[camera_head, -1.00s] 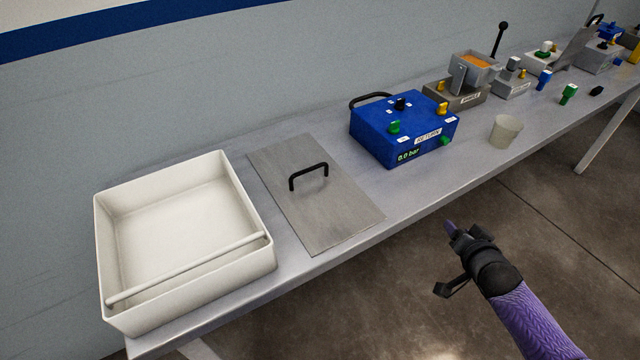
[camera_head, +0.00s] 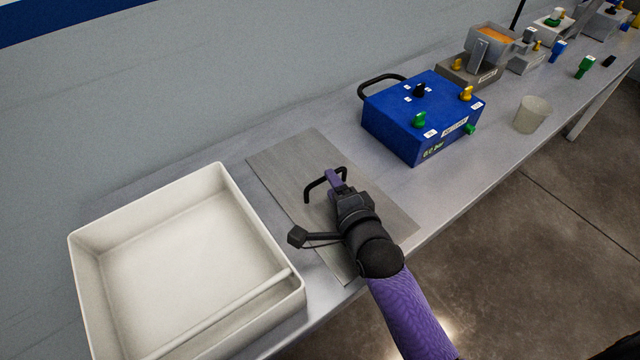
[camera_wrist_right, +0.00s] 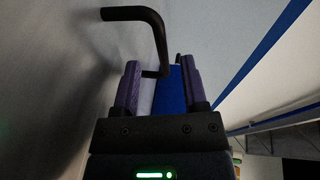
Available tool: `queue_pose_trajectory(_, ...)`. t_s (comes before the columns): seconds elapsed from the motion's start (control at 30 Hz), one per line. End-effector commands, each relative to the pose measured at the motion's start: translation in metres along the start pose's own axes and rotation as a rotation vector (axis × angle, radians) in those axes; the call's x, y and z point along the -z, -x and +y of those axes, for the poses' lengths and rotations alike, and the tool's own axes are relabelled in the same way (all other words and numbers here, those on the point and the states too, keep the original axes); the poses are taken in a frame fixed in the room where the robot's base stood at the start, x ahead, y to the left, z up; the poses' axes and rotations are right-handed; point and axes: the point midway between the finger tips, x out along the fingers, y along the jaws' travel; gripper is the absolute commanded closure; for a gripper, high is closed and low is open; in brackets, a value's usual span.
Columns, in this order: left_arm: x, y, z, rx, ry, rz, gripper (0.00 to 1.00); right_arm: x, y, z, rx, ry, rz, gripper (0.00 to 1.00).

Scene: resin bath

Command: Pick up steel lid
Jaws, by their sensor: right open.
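The steel lid (camera_head: 285,160) is a flat grey plate lying on the bench between the white tray and the blue box. Its black bar handle (camera_head: 309,193) stands up from its middle. My right gripper (camera_head: 335,176) is over the lid at the handle, and its arm hides part of the plate. In the right wrist view the gripper (camera_wrist_right: 160,85) is open, with the black handle (camera_wrist_right: 135,14) ahead and one handle leg reaching down between the purple fingers. I cannot tell whether they touch. My left gripper is not in view.
A white tray (camera_head: 84,290) with a rod across it stands left of the lid. A blue box (camera_head: 400,130) with knobs and a hose stands to the right, then a translucent cup (camera_head: 532,115). Small devices line the far bench. A wall runs behind.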

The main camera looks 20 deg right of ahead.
Motion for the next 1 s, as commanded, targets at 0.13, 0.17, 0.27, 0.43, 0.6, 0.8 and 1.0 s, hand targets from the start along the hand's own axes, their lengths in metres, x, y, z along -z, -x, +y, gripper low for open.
queue_pose_trajectory(0.13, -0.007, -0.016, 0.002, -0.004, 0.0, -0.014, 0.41, 0.0, -0.031, 0.0, 0.002, 0.003, 0.0, 0.44)
queue_pose_trajectory(0.17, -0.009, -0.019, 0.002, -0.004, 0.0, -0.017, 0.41, -0.001, -0.037, 0.0, 0.002, 0.003, 0.0, 0.44)
queue_pose_trajectory(0.27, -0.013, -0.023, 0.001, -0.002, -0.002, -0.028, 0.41, 0.0, -0.051, -0.001, -0.001, 0.003, 0.0, 0.44)
queue_pose_trajectory(0.43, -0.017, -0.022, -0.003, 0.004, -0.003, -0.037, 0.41, 0.0, -0.053, -0.003, -0.001, 0.003, 0.0, 0.44)
queue_pose_trajectory(0.6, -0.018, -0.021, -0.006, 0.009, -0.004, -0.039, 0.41, 0.0, -0.053, -0.004, -0.001, 0.003, 0.0, 0.66)
queue_pose_trajectory(0.8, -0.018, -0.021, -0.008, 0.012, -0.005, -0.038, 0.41, 0.0, -0.053, -0.003, -0.001, 0.003, 0.0, 1.0)
queue_pose_trajectory(1.0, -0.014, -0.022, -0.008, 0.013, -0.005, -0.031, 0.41, 0.0, -0.053, -0.003, -0.001, 0.003, 0.0, 1.0)
